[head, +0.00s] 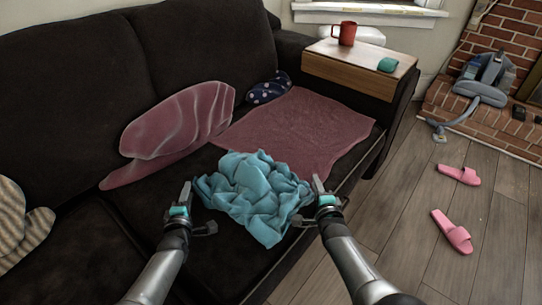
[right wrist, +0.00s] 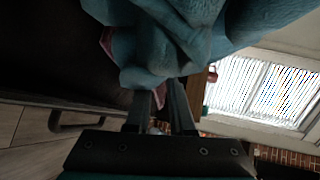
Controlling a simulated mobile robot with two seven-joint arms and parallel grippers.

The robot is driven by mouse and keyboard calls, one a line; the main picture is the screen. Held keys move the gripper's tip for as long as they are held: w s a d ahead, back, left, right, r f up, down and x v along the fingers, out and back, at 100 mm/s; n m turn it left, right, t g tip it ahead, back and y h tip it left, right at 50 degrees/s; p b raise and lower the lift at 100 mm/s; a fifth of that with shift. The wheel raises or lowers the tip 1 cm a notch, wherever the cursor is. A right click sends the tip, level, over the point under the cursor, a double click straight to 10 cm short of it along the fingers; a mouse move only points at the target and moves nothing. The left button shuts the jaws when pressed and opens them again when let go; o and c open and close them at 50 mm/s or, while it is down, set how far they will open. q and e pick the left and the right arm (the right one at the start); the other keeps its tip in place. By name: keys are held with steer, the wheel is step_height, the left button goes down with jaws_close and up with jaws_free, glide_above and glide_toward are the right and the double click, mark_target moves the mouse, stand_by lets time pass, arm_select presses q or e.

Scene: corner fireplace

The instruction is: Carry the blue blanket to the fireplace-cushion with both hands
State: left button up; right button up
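The blue blanket (head: 258,192) is a crumpled bundle in front of me, over the sofa's front part in the head view. I cannot tell whether it rests on the seat. My left gripper (head: 187,192) is at its left edge; its finger gap is hidden. My right gripper (head: 320,186) is at its right edge. In the right wrist view, the blanket (right wrist: 165,45) hangs over the fingertips of my right gripper (right wrist: 163,88), which are close together with cloth at the tips. No fireplace-cushion is clearly visible.
The dark sofa (head: 90,262) holds a pink throw (head: 300,130), a pink pillow (head: 178,125) and a dotted cushion (head: 268,88). A wooden armrest tray (head: 345,70) bears a red mug (head: 345,33). Pink slippers (head: 452,232) and a vacuum (head: 485,80) stand right, by the brick hearth (head: 500,132).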

arm_select(q)
steer(key=shift+s+d+f, duration=0.1)
steer(key=shift+d+f, duration=0.1)
steer(key=shift+d, duration=0.1)
arm_select(e)
steer(key=shift+a+f, duration=0.2)
steer(key=shift+a, duration=0.05)
arm_select(q)
steer(key=o, duration=0.3)
steer(key=shift+a, duration=0.5)
arm_select(e)
steer(key=shift+d, duration=0.55)
arm_select(q)
steer(key=o, duration=0.3)
steer(key=shift+a, duration=0.2)
arm_select(e)
steer(key=shift+d, duration=0.25)
arm_select(q)
steer(key=shift+a, duration=0.15)
arm_select(e)
steer(key=o, duration=0.4)
arm_select(q)
steer(key=shift+v, duration=3.9)
arm_select(e)
steer(key=shift+s, duration=0.15)
arm_select(q)
steer(key=shift+r, duration=0.15)
arm_select(e)
steer(key=shift+s, duration=0.1)
